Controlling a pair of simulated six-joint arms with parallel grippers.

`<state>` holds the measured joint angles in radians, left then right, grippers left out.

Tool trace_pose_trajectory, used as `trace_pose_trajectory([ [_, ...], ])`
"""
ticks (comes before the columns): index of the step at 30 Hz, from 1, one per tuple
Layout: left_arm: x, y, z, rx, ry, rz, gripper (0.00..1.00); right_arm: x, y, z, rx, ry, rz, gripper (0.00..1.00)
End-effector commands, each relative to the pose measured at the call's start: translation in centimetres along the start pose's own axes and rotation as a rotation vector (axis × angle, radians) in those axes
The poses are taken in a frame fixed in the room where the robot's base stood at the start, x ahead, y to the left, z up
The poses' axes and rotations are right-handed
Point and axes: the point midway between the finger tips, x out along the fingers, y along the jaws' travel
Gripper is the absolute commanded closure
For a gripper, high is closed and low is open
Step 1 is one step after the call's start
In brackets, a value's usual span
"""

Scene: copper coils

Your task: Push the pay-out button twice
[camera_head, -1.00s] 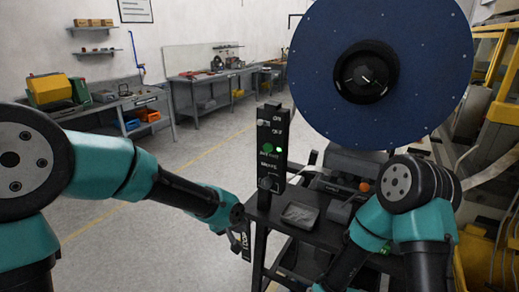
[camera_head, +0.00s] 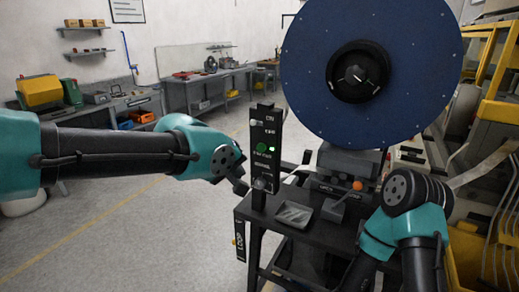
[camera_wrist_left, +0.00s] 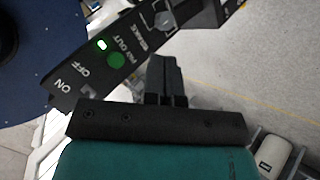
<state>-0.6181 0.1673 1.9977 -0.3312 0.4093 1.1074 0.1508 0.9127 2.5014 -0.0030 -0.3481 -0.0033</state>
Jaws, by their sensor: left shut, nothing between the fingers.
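The black control panel (camera_head: 263,165) stands upright on the near left part of the cart. Its round green pay-out button (camera_head: 262,147) has a small lit green lamp (camera_head: 272,149) beside it. My left gripper (camera_head: 242,187) is just left of the panel's lower part, below the button's height. In the left wrist view its fingers (camera_wrist_left: 167,75) are shut and empty. There the button (camera_wrist_left: 116,61) lies to the left of the fingertips, with the "PAY OUT" label beside it. I see no contact with the button. My right arm is at the lower right, with its gripper out of view.
A large blue reel (camera_head: 310,70) rises behind the panel. The dark cart top (camera_head: 325,232) holds a small tray (camera_head: 294,214) and an orange knob (camera_head: 358,186). A "LOOP" sign (camera_head: 240,240) hangs at the cart's left side. The floor to the left is clear.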

Motion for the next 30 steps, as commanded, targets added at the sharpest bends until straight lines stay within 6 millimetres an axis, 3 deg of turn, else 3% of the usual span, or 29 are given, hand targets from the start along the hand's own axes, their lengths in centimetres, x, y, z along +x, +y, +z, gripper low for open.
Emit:
trace_pose_trajectory([
  [8,0.5,0.3,-0.4,0.0,0.0,0.0,1.0,0.0,0.0,0.0,0.0,0.001,0.0,1.0],
  [30,5.8,4.1,-4.2,0.0,-0.001,0.0,1.0,0.0,0.0,-0.1,0.0,0.001,0.0,1.0],
])
